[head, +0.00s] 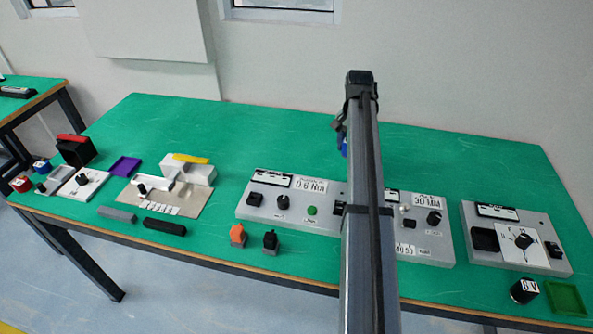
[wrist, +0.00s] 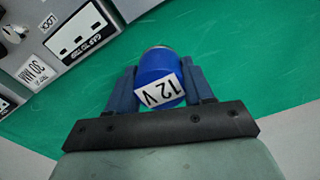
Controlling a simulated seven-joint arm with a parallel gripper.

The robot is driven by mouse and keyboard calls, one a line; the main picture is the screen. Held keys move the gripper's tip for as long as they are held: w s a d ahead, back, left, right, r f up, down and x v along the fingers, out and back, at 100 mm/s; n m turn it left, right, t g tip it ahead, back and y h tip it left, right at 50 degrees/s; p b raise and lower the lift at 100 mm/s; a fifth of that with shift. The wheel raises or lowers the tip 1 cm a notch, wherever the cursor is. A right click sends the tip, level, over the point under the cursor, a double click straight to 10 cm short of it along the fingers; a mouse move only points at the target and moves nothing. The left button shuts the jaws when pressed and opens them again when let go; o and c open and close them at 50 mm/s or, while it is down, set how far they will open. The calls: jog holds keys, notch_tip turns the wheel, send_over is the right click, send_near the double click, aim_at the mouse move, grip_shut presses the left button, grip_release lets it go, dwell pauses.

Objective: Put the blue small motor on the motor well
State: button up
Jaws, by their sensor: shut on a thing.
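The blue small motor (wrist: 158,66), a cylinder with a white "12 V" label, sits between the two blue fingers of my gripper (wrist: 161,74) in the wrist view. The fingers press on it from both sides, and its metal-coloured end faces away from my wrist. In the head view my arm hides most of my gripper; only a small blue patch shows beside the arm, above the table. The motor well is not clearly identifiable. A grey panel (head: 467,215) at the right has a square black part (head: 484,239) and a dial, but I cannot tell if this is the well.
Another grey panel (head: 262,218) with knobs stands mid-table, partly behind my arm. A black "6 V" cylinder (head: 523,290) and a green tray (head: 566,297) are at the front right. Red and blue cylinders, a purple tray (head: 125,166) and blocks fill the left. The back of the table is clear.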

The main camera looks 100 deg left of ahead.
aim_at(340, 177)
jog(key=shift+s, duration=0.8)
jog(key=shift+d+f, duration=0.1)
jog(key=shift+f, duration=0.35)
notch_tip(340, 177, down, 9)
jog(key=shift+f, duration=0.1)
jog(key=o, duration=1.2)
jog(key=shift+o, duration=0.2)
jog(key=shift+o, duration=0.3)
notch_tip(340, 177, up, 12)
jog(key=shift+r, duration=0.15)
